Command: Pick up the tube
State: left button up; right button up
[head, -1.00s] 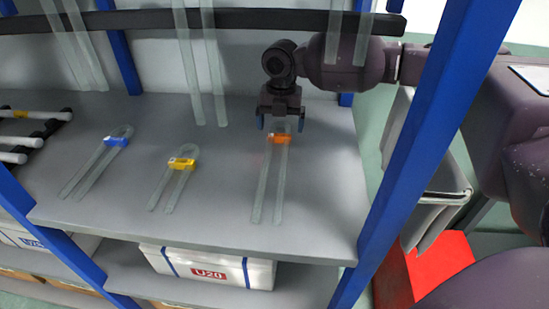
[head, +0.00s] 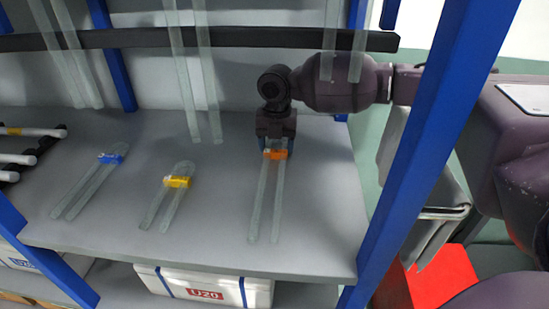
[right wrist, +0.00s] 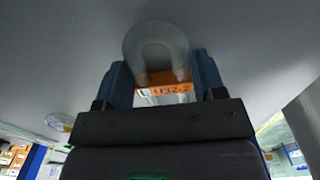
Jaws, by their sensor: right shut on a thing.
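Three U-shaped glass tubes with coloured clips lie on the grey shelf in the head view. The orange-clipped tube (head: 265,200) is at the right, the yellow-clipped tube (head: 168,200) in the middle, and the blue-clipped tube (head: 90,185) at the left. My right gripper (head: 276,146) is shut on the orange-clipped tube near its curved end. In the right wrist view the curved end (right wrist: 157,47) and the orange label (right wrist: 165,88) show between the blue fingers (right wrist: 163,82). Whether the tube touches the shelf is hard to tell. My left gripper is not in view.
Blue uprights frame the shelf (head: 320,240). A black rail (head: 250,38) crosses above with several hanging glass tubes. White rods on a black rack (head: 18,157) lie at the left edge. A white box (head: 250,290) marked U20 stands on the lower shelf.

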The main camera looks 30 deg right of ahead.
notch_tip(320, 180, up, 10)
jog(key=p, duration=0.2)
dwell(0.5)
